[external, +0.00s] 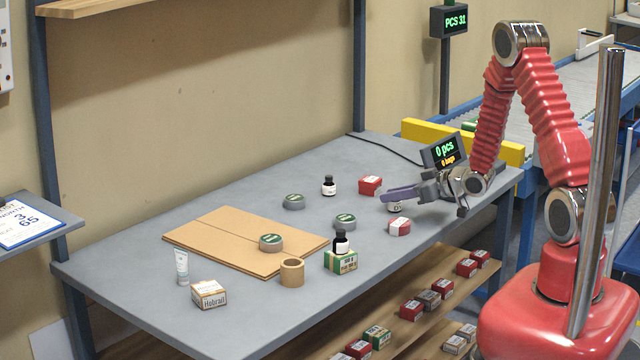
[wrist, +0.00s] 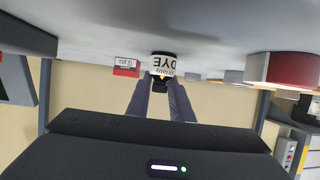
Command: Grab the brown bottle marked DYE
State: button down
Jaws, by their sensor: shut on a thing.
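My gripper (external: 392,197) reaches low over the right part of the table, fingers pointing left. In the wrist view, which is upside down, my gripper (wrist: 162,92) is shut on a small dark-capped bottle with a white label reading DYE (wrist: 165,67). The label faces me and the bottle's base appears at or very near the table. In the external view the same bottle (external: 394,207) is mostly hidden behind the fingers, with only a little of its pale label showing. Its brown glass is hard to make out.
A red box (external: 370,185) stands just beyond the fingers, and a red-and-white box (external: 399,226) stands nearer. Another dark bottle (external: 329,187) stands further left; one more (external: 341,245) is on a green box (external: 341,263).

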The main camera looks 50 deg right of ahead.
jog(key=shift+r, duration=4.9)
